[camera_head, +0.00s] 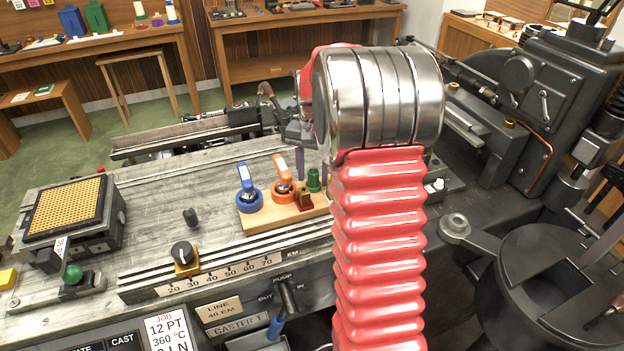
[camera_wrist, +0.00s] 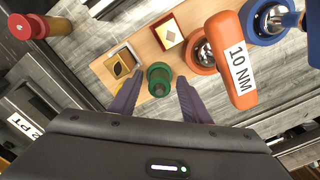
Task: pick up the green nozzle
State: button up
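The green nozzle (camera_head: 313,181) stands on a light wooden board on the machine bed. It also shows in the wrist view (camera_wrist: 159,76), seen from above with a round opening at its top. My gripper (camera_wrist: 160,85) is open, with one purple finger on each side of the nozzle. A gap shows between nozzle and fingers in the wrist view; their exact height difference is hard to tell. In the head view my red-sleeved arm hides most of my gripper and part of the board.
The wooden board (camera_wrist: 148,48) also holds an orange-handled tool (camera_wrist: 232,58) labelled 10 NM, a blue-handled tool (camera_wrist: 267,18), a brass-coloured block (camera_wrist: 122,66) and a red-and-white square piece (camera_wrist: 169,35). A red-capped post (camera_wrist: 25,27) is at the upper left.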

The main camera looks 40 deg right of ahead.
aim_at(313, 171)
jog(key=c, duration=1)
notch_tip(313, 171, up, 10)
jog(key=shift+r, duration=0.1)
dwell(0.8)
